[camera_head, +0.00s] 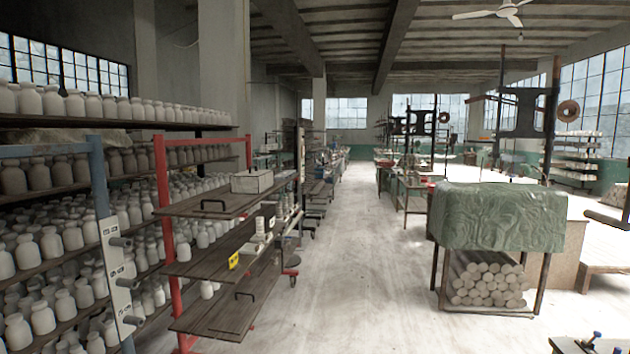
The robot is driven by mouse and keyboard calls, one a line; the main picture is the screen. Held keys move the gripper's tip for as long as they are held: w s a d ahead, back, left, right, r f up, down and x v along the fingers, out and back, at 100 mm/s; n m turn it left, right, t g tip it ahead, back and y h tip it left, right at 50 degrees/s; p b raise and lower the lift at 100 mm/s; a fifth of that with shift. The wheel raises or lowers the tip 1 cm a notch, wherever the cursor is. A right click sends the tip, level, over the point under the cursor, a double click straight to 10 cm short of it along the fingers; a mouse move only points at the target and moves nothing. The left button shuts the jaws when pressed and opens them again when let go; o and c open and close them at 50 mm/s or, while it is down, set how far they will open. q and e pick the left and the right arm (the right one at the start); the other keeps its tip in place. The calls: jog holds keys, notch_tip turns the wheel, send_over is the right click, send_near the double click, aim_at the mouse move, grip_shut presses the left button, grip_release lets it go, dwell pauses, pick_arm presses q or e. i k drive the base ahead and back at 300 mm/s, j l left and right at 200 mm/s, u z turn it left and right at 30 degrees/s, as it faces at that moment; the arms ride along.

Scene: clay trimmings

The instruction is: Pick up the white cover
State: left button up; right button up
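I cannot pick out a white cover for certain in the head view. A crinkled green sheet (497,217) is draped over a stand at the right, but it is green, not white. A pale box (252,182) sits on the top board of the red-framed rack; I cannot tell whether it has a separate cover. Neither of my grippers is in view.
Shelves of pale bottles (40,245) fill the left side. The red-framed rack (163,190) with wooden boards stands nearer the middle. Clay cylinders (485,280) are stacked under the green sheet. A dark tabletop (570,345) shows at the lower right. The aisle floor (350,260) is clear.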

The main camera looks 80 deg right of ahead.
aim_at(256, 181)
jog(key=z, duration=2.3)
jog(key=i+l+u, duration=0.45)
jog(key=i+l, duration=0.6)
jog(key=i, duration=0.65)
jog(key=i+l+u, duration=0.45)
jog(key=i+l, duration=1)
jog(key=l, duration=0.15)
